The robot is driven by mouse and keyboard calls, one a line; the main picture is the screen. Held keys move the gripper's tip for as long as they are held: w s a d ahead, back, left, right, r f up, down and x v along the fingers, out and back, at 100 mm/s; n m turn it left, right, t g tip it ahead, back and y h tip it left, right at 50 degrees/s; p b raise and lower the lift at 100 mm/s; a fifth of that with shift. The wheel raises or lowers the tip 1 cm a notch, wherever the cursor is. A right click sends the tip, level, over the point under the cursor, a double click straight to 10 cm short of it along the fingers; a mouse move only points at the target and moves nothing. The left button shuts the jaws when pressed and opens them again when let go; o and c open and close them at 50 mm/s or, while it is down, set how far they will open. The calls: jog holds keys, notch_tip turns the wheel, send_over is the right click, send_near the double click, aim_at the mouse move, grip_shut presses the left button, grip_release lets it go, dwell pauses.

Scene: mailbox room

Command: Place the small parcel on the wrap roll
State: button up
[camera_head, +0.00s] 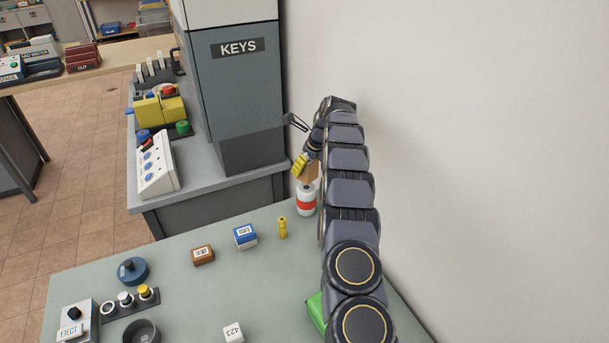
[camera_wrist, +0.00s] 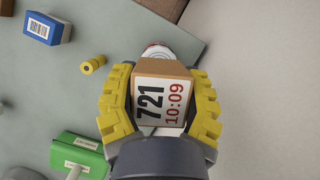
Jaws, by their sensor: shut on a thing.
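The small parcel (camera_wrist: 161,101) is a brown cardboard box with a white label reading 721 and 10:09. My gripper (camera_wrist: 160,108) is shut on it, with a yellow finger on each side. In the head view the gripper (camera_head: 304,165) holds the parcel (camera_head: 312,173) near the wall. The wrap roll (camera_head: 306,201) is a white upright cylinder with a red band, standing on the table directly below the parcel in that view. In the wrist view the parcel hides most of the roll (camera_wrist: 156,47). I cannot tell whether parcel and roll touch.
A yellow peg (camera_head: 283,228), a blue box (camera_head: 245,236) and a brown box (camera_head: 203,255) stand left of the roll. A green object (camera_head: 316,311) lies beside my arm. The wall (camera_head: 450,120) is close on the right. A grey KEYS cabinet (camera_head: 240,100) stands behind.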

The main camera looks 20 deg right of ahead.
aim_at(304, 175)
jog(key=shift+w+f, duration=0.2)
jog(key=shift+f, duration=1.55)
jog(key=o, duration=1.1)
jog(key=shift+f, duration=0.1)
